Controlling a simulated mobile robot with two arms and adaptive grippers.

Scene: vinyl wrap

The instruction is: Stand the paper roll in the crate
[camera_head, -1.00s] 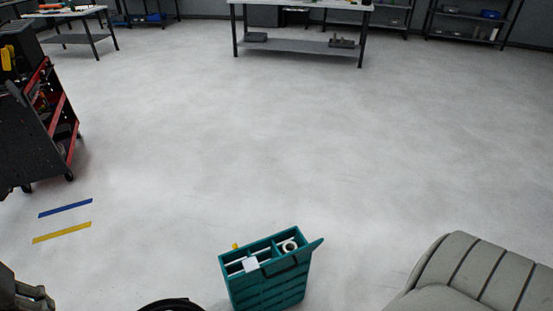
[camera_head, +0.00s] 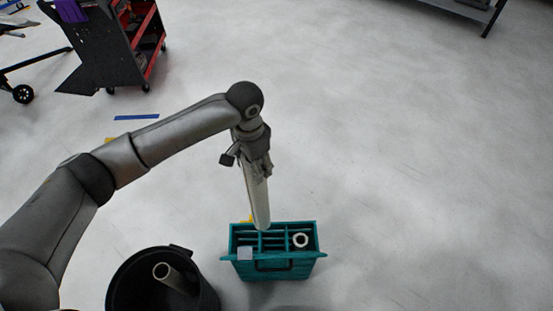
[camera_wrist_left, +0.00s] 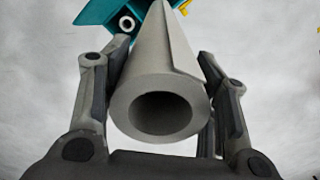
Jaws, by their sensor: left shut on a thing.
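My left gripper (camera_head: 257,165) is shut on a long pale grey paper roll (camera_head: 259,200), near its upper end. The roll hangs almost upright, slightly tilted. Its lower end overlaps the back middle of the teal crate (camera_head: 295,269); I cannot tell whether it is above the rim or inside. In the left wrist view the roll's hollow near end (camera_wrist_left: 160,113) sits between both fingers, and part of the crate (camera_wrist_left: 95,12) shows beyond. The crate has dividers. A white roll (camera_head: 300,240) stands in its right compartment. My right gripper is not in view.
A black bin (camera_head: 120,290) with another pale tube (camera_head: 168,274) in it stands left of the crate. A red and black tool cart (camera_head: 110,45) stands far left. The floor to the right is clear.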

